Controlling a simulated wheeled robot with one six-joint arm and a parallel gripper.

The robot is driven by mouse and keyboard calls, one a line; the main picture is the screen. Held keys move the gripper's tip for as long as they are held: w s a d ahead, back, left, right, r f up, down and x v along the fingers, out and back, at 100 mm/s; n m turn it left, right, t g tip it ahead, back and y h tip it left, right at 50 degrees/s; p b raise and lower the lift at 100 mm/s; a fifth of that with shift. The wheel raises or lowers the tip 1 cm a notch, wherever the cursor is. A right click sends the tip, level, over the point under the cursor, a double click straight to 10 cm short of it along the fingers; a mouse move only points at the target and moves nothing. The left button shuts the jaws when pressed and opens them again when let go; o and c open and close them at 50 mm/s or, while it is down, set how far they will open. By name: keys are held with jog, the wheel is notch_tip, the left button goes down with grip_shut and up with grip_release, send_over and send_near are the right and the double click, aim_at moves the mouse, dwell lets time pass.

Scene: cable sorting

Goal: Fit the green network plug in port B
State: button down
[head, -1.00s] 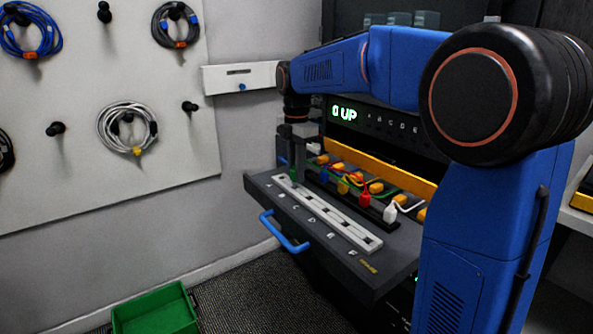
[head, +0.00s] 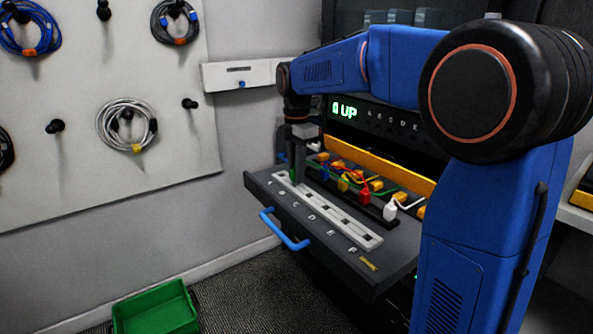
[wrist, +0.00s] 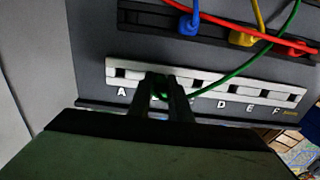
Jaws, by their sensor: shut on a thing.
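The green network plug (wrist: 160,90) is held between the fingers of my gripper (wrist: 167,100), with its green cable running off to the right and up. In the head view my gripper (head: 298,172) points down at the left part of the pale port strip (head: 330,218). The green plug (head: 292,176) shows at the fingertips. In the wrist view the strip (wrist: 205,85) carries letters A, D, E and F, and port A (wrist: 120,73) is open left of my fingers. My fingers cover the place of port B. I cannot tell whether the plug is inside it.
Behind the strip is a dark rail with blue (wrist: 189,24), yellow (wrist: 242,38) and red (wrist: 300,47) plugs, and a white plug (head: 390,211). Their cables loop close by. The tray has a blue handle (head: 285,232). A green bin (head: 155,312) is on the floor.

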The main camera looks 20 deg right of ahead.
jog(key=shift+f, duration=0.4)
dwell(0.5)
jog(key=c, duration=1)
grip_release()
jog(key=shift+c, duration=0.2)
jog(key=shift+r, duration=3.5)
